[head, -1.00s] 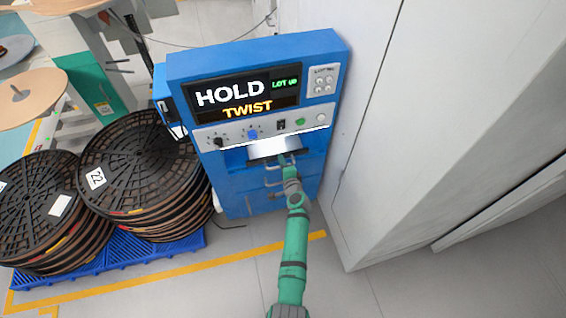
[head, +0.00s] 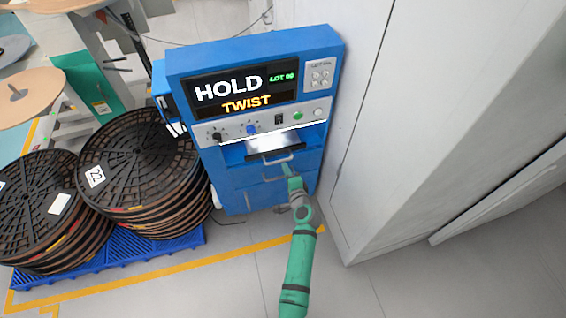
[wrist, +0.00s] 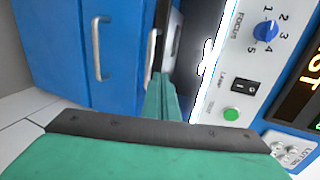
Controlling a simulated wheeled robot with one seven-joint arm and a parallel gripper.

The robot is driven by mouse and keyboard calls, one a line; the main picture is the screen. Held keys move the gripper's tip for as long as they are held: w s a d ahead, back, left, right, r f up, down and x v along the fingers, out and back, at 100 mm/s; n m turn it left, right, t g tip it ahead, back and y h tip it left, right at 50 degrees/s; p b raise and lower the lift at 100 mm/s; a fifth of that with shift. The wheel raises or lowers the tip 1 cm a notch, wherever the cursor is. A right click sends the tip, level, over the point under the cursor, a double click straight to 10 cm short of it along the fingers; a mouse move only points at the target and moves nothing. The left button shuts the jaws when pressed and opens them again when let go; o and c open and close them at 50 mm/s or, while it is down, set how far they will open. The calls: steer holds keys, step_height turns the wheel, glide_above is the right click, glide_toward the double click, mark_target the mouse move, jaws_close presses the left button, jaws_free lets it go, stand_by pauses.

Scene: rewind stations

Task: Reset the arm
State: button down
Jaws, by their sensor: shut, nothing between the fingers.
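My green arm reaches up from the bottom of the head view, with my gripper (head: 287,168) in front of the blue machine (head: 240,185), just below its lit slot. In the wrist view my gripper (wrist: 163,82) shows as green fingers together and empty, pointing at the machine's front between a drawer handle and the control panel. Whether the fingertips touch the machine cannot be told. The machine's display (head: 245,92) reads HOLD, TWIST and a green LOT number. Its control strip (head: 262,125) has knobs, a switch and a green button (wrist: 231,113).
Stacked black reels (head: 145,165) stand on a blue pallet (head: 150,247) left of the machine. A tall pale cabinet (head: 400,140) stands close on the right. Yellow floor tape (head: 190,264) crosses open grey floor in front.

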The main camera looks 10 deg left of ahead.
steer(key=s+d+f+n+h, duration=0.1)
steer(key=s+d+n+h, duration=0.15)
steer(key=s, duration=1.15)
steer(key=s+d+f+n+h, duration=0.1)
steer(key=s+d+n+h, duration=0.2)
steer(key=s, duration=1.2)
steer(key=s+d+r+n+t, duration=0.2)
steer(key=s+r+n, duration=0.5)
steer(key=s+r, duration=1.2)
steer(key=shift+s+d+r+h, duration=0.35)
steer(key=shift+d+r, duration=0.05)
steer(key=shift+r, duration=0.45)
steer(key=shift+n, duration=0.25)
